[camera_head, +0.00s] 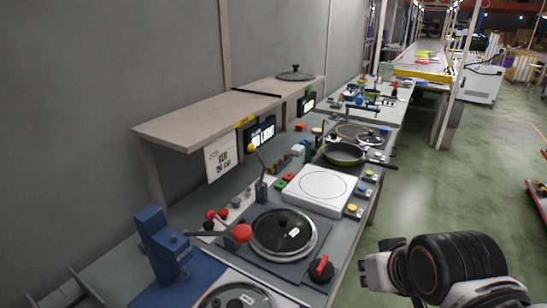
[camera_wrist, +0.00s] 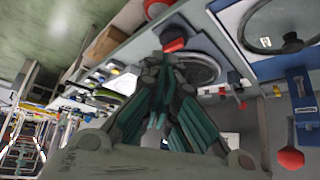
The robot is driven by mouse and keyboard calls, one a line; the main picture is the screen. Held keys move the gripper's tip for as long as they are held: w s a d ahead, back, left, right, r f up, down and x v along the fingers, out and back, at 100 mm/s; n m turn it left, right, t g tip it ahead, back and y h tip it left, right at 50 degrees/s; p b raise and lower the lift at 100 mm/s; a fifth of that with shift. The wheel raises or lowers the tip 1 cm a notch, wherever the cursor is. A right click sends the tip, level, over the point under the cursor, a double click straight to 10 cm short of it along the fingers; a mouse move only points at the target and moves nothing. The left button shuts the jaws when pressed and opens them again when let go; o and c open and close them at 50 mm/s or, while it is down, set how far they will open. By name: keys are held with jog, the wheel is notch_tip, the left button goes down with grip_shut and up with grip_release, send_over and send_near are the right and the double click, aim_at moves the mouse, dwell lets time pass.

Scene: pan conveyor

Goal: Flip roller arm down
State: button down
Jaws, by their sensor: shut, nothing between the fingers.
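Two levers stand on the bench, and I cannot tell for sure which one is the roller arm. One is an upright grey lever (camera_head: 261,182) with a yellow tip, behind the pan lid; it also shows in the wrist view (camera_wrist: 237,88). The other is an arm with a red ball (camera_head: 243,233) reaching right from a blue stand (camera_head: 162,243); its ball shows in the wrist view (camera_wrist: 290,158). My gripper (camera_wrist: 166,62) is shut and empty, apart from both levers. In the head view my arm is at the lower right, clear of the bench; its fingers cannot be made out.
A white hotplate (camera_head: 318,190) and a green pan (camera_head: 344,153) stand farther along. A wooden shelf (camera_head: 225,113) overhangs the bench's back. The green floor (camera_head: 440,200) at right is free.

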jog(key=w+a+r+n+y+p, duration=0.2)
jog(key=w+a+r+y, duration=0.15)
jog(key=w, duration=0.55)
jog(key=w+a+r+n+y+p, duration=0.2)
jog(key=w+a+r+n+p, duration=0.15)
jog(key=w, duration=0.65)
jog(key=n+y+p, duration=0.4)
jog(key=n+y, duration=0.2)
send_near(262, 161)
jog(key=v, duration=0.3)
jog(key=shift+s, duration=0.3)
jog(key=shift+t, duration=0.3)
jog(key=b+x, duration=0.2)
jog(key=x, duration=0.8)
jog(key=shift+b, duration=0.3)
jog(key=shift+d+f, duration=0.1)
jog(key=shift+d, duration=0.05)
